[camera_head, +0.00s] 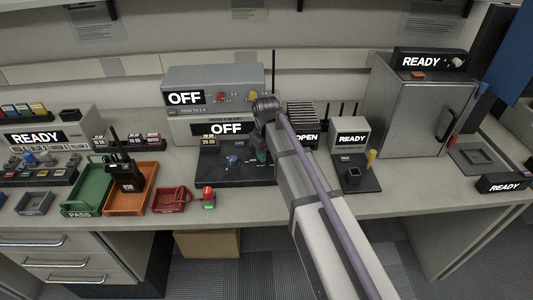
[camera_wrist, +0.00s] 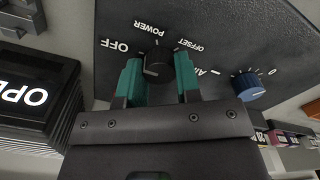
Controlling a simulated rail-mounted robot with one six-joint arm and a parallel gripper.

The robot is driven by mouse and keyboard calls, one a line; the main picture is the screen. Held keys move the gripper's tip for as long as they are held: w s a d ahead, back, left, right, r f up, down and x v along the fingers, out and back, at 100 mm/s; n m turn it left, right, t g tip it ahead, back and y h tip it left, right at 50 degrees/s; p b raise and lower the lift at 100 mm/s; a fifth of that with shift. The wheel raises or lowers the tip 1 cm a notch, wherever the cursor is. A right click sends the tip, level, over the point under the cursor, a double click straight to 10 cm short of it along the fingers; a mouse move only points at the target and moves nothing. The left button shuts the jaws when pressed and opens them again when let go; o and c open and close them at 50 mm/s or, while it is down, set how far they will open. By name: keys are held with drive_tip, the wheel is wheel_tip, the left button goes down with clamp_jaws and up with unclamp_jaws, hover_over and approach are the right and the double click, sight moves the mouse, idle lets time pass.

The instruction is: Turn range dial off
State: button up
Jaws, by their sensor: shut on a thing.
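The black dial (camera_wrist: 157,64) sits on a dark panel (camera_wrist: 215,25) among the labels OFF, POWER and OFFSET, which appear upside down in the wrist view. My gripper (camera_wrist: 157,78) has one teal finger on each side of the dial and is shut on it. I cannot tell exactly which label the dial's pointer faces. A blue dial (camera_wrist: 249,87) with a tick scale sits apart to the right. In the head view, my arm hides the black dial; the panel (camera_head: 215,172) lies below two displays that read OFF.
A grey instrument box (camera_head: 235,76) stands behind the panel. Left of the panel are a red tray (camera_head: 173,199), an orange tray (camera_head: 140,198) holding a radio (camera_head: 125,173), and a green tray (camera_head: 83,196). A small READY unit (camera_head: 350,138) and a large cabinet (camera_head: 420,105) stand right.

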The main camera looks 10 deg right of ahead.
idle(0.3)
drive_tip(key=o, duration=0.9)
wheel_tip(320, 180, up, 11)
drive_tip(key=p, duration=1.1)
drive_tip(key=shift+f, duration=0.1)
